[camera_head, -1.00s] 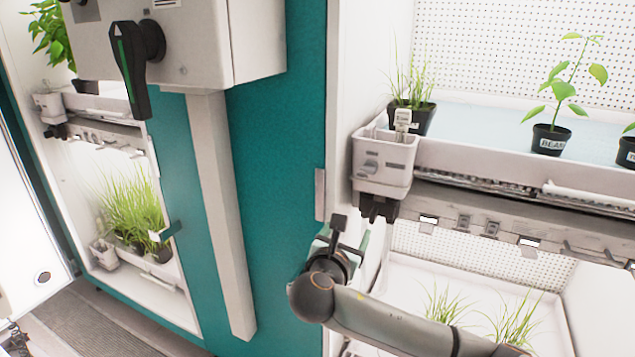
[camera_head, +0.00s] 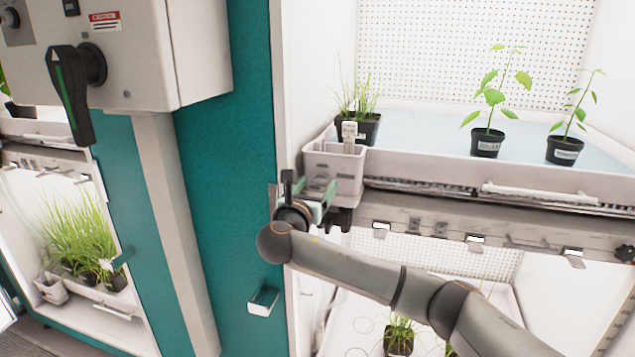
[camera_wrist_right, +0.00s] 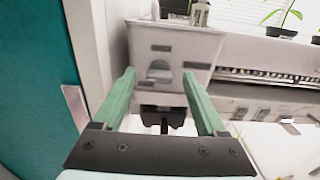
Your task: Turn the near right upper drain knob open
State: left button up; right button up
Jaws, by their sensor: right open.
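The near right upper drain box (camera_head: 345,165) is a pale box at the left front corner of the upper tray. In the right wrist view, the box (camera_wrist_right: 178,45) fills the upper middle. A grey rounded knob (camera_wrist_right: 159,72) sits on its front face, with a black fitting (camera_wrist_right: 162,115) below the box. My right gripper (camera_head: 318,198) is at the front of the box. In the wrist view its green fingers (camera_wrist_right: 160,88) are open, one to each side of the knob, with nothing held between them. Contact cannot be told. My left gripper is out of view.
The upper tray (camera_head: 450,165) holds several potted plants. A tray rail with clips (camera_head: 470,228) runs beneath it. A teal door frame (camera_head: 245,200) and a metal catch (camera_head: 263,300) lie left of my arm. A control box with a black handle (camera_head: 70,95) stands further left.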

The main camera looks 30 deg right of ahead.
jog(key=shift+w+d, duration=0.45)
jog(key=shift+d, duration=0.1)
jog(key=shift+c, duration=0.3)
grip_shut()
